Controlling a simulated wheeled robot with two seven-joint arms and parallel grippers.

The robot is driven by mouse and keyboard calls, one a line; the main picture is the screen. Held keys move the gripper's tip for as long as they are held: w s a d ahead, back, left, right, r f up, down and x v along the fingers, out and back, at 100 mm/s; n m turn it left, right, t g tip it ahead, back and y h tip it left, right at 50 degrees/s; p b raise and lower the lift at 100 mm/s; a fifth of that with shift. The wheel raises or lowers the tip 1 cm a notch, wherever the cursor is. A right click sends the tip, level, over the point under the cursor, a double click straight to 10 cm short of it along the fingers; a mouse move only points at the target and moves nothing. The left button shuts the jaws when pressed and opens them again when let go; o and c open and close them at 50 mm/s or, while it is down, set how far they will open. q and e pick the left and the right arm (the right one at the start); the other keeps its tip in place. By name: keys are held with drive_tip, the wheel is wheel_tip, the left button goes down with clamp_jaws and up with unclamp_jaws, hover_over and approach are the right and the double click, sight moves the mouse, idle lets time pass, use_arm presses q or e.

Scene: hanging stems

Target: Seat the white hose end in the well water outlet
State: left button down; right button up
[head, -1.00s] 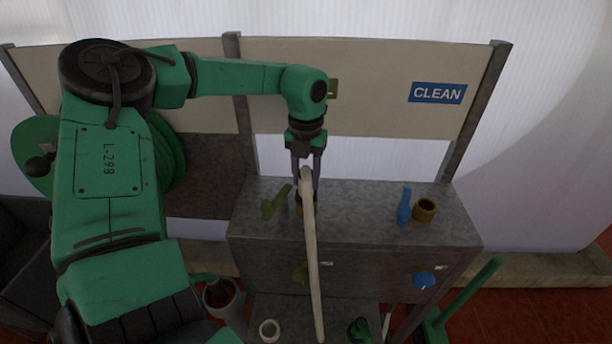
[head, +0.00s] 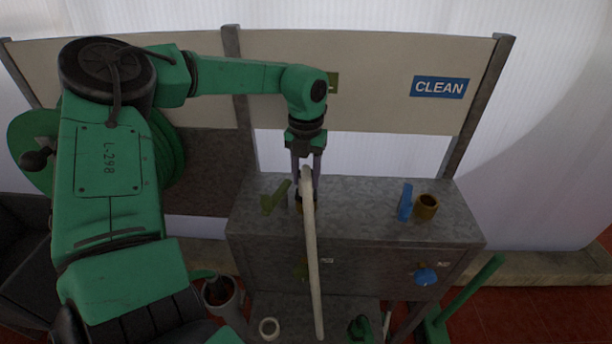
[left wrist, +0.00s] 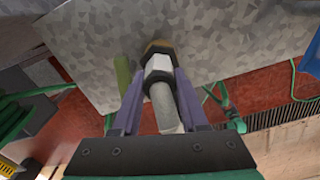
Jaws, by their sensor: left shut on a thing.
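The white hose (head: 312,260) arches up from the front of the grey metal cabinet to my left gripper (head: 305,183). The gripper is shut on the hose near its end, above the cabinet top. In the left wrist view, the white hose end (left wrist: 159,66) lies between the fingers of my left gripper (left wrist: 157,92). It meets a brass outlet (left wrist: 158,47), in line with it; how deep it sits I cannot tell. In the head view this outlet (head: 298,206) is mostly hidden by hose and fingers. My right gripper is out of view.
An olive lever (head: 275,197) stands left of that outlet. A second brass outlet (head: 426,206) and a blue lever (head: 405,202) stand at the right of the cabinet top (head: 360,212). Behind is a panel with a blue CLEAN sign (head: 439,87); my arm partly covers an olive sign (head: 333,82).

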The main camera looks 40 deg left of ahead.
use_arm(q)
drive_tip(key=shift+c, duration=1.8)
unclamp_jaws()
wheel_tip(320, 180, up, 15)
drive_tip(key=shift+f+b, duration=0.2)
drive_tip(key=shift+b, duration=0.15)
